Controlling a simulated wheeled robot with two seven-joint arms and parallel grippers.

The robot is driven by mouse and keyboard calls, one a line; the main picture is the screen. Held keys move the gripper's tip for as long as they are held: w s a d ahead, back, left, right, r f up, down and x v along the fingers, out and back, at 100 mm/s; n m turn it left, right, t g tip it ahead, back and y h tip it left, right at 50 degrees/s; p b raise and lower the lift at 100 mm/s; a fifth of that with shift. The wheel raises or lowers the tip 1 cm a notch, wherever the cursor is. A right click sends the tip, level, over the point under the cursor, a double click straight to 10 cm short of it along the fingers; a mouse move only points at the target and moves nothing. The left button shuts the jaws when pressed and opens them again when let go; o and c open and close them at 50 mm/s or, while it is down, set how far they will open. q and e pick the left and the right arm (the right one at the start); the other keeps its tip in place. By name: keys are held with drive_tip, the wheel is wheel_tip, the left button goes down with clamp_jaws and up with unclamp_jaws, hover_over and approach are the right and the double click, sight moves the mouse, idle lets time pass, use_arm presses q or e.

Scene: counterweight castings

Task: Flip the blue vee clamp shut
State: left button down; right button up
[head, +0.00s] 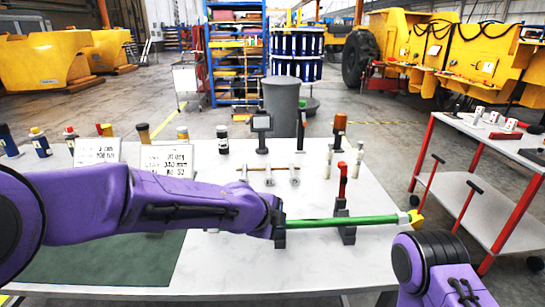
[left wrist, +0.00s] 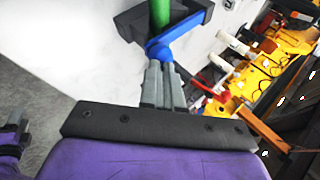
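A long green bar (head: 375,221) lies level across two dark vee stands above the table. The right stand (head: 346,232) carries a red clamp lever (head: 342,185) that stands upright. The left stand (head: 280,242) is mostly hidden by my left gripper (head: 277,220). In the left wrist view the blue vee clamp (left wrist: 180,38) shows at a dark stand (left wrist: 195,22), close to the green bar (left wrist: 160,12). My left gripper's fingers (left wrist: 159,66) are together, with their tips at the blue clamp's near end; whether they pinch it is unclear.
Two white sign cards (head: 98,150) and several small bottles stand at the back left of the table. A small rack (head: 268,170) and a dark stand (head: 262,130) are behind the bar. A red-framed cart (head: 480,150) stands right. The table front is clear.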

use_arm(q)
drive_tip(key=shift+s+f, duration=0.1)
drive_tip(key=shift+f, duration=0.05)
drive_tip(key=s+p+v, duration=0.1)
drive_tip(key=p+v, duration=0.1)
drive_tip(key=v, duration=1)
drive_tip(key=shift+s+d+f, duration=0.3)
drive_tip(key=shift+d+f, duration=0.1)
drive_tip(key=shift+w, duration=0.1)
